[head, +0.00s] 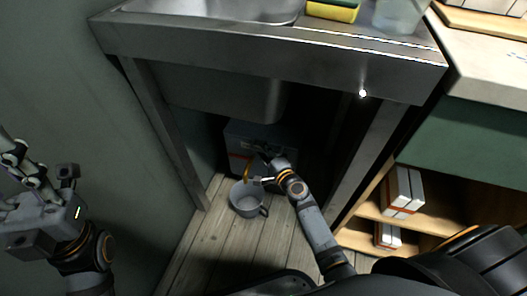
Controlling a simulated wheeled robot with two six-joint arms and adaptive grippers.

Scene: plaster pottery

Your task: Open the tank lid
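The tank looks like a grey box (236,136) with a red mark on its front, standing in shadow under the sink. Its lid cannot be made out clearly. My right gripper (262,158) reaches in from below right and is in front of the box. Its fingers are dark and small there, so their opening and any contact are unclear. My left gripper (22,160) is raised at the left edge, far from the tank and partly cut off. Its finger gap is not clear.
A grey handled pot (248,200) stands on the plank floor below my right gripper; an orange curved piece shows above it. The metal sink stand (380,150) has legs on both sides. A shelf (365,209) with boxes (402,190) is at right. A wall is at left.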

